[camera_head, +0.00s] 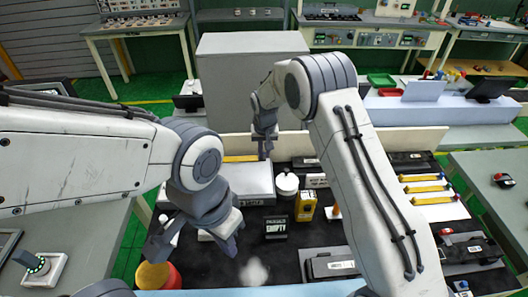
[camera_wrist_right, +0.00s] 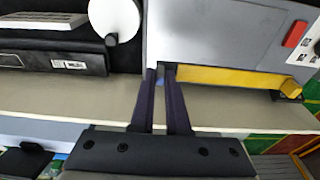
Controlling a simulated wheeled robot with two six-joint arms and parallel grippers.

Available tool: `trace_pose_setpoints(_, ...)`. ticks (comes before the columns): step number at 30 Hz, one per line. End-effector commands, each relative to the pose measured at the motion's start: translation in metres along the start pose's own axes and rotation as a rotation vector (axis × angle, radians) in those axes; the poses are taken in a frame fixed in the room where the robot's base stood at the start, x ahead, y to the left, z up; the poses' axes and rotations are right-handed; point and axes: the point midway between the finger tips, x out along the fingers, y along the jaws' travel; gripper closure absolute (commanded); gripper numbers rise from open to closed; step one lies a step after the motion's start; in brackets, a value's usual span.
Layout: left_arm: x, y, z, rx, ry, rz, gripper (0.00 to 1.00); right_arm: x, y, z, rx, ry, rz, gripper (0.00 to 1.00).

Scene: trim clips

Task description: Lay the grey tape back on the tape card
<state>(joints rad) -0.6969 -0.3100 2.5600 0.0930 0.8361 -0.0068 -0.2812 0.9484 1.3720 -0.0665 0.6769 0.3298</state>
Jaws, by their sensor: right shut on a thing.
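My right gripper (camera_head: 264,152) is at the far edge of the black work mat (camera_head: 250,268), beside a pale grey box (camera_head: 246,180). In the right wrist view its dark fingers (camera_wrist_right: 161,78) are close together, at the box edge near one end of a yellow bar (camera_wrist_right: 228,77). A small blue-grey piece (camera_wrist_right: 160,74) shows between the tips. Most of it is hidden, and I cannot tell if it is the grey tape. I cannot make out the tape card. My left gripper (camera_head: 195,250) is open and empty above the mat's left part.
A white round-lidded jar (camera_head: 287,184), a yellow bottle (camera_head: 306,206) and a black labelled box (camera_head: 275,227) stand mid-mat. Yellow bars on white strips (camera_head: 427,189) lie at the right. A low pale wall (camera_head: 385,139) runs along the back. The mat's front left is mostly clear.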

Motion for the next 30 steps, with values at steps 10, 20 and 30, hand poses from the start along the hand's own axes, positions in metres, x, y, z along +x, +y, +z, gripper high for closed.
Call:
trace_pose_setpoints(10,0.024,-0.002,0.001,-0.004,0.0,0.0,1.0,0.032,0.0,0.005,0.0,0.0,0.0,1.0)
trace_pose_setpoints(20,0.048,-0.004,0.003,-0.008,0.0,0.0,1.0,0.065,0.0,0.01,0.0,0.0,0.0,1.0)
trace_pose_setpoints(30,0.06,-0.004,0.003,-0.01,0.0,0.0,1.0,0.082,0.0,0.012,0.0,0.0,0.0,1.0)
